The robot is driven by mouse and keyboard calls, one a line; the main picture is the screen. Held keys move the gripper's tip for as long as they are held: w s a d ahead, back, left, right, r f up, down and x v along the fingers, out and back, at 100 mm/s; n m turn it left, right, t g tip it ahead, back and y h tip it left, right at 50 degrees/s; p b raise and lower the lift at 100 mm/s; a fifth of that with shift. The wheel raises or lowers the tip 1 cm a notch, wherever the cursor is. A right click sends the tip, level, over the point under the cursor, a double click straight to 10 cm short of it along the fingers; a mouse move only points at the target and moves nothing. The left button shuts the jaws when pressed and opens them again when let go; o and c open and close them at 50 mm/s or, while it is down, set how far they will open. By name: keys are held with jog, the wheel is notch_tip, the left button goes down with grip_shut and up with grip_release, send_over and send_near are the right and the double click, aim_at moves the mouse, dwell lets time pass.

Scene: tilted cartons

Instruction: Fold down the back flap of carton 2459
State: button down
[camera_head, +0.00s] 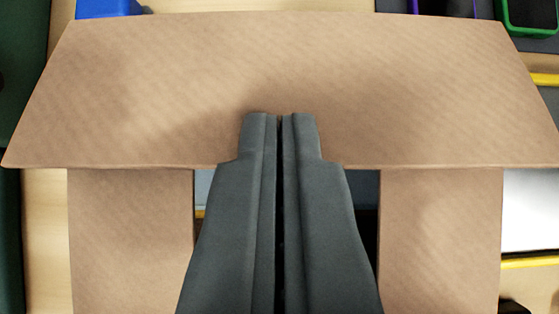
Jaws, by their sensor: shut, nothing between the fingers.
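A brown carton fills most of the view. Its back flap (280,60) is a wide cardboard panel across the upper half, and its near edge runs straight across the picture. Two narrower flaps, a left one (130,240) and a right one (440,240), lie below it with a gap between them. My gripper (280,116) is shut and empty. Its fingertips overlap the back flap near the middle of its near edge; I cannot tell if they touch it. No carton number shows, and the gripper hides most of the gap into the carton.
A blue object (105,8) shows behind the carton at top left, and a green-rimmed bin (530,18) at top right. A dark green object (12,230) stands along the left edge. A white surface (530,210) with yellow edging lies at right.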

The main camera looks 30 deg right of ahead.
jog(key=shift+r, duration=0.15)
dwell(0.4)
jog(key=shift+r, duration=0.7)
jog(key=shift+w+d+r, duration=0.15)
jog(key=shift+w+r, duration=0.05)
jog(key=shift+r, duration=0.35)
jog(key=shift+w+d+r, duration=0.1)
jog(key=shift+w+r, duration=0.1)
jog(key=shift+r, duration=0.3)
jog(key=shift+w+d+r, duration=0.15)
jog(key=shift+w+r, duration=0.05)
jog(key=shift+r, duration=0.35)
jog(key=shift+s+a, duration=0.2)
jog(key=s+a+f, duration=0.2)
jog(key=s+a, duration=0.3)
jog(key=s, duration=0.2)
jog(key=shift+s+f, duration=0.3)
jog(key=s+r+n+t+y, duration=0.2)
jog(key=s+r+t, duration=0.3)
jog(key=s, duration=0.4)
jog(key=s+r+n+t+y, duration=0.2)
jog(key=s+r+n+t, duration=0.2)
jog(key=s, duration=0.4)
jog(key=shift+s+a+r+n+t, duration=0.25)
jog(key=shift+s+r+n+t, duration=0.15)
jog(key=shift+r+t, duration=0.55)
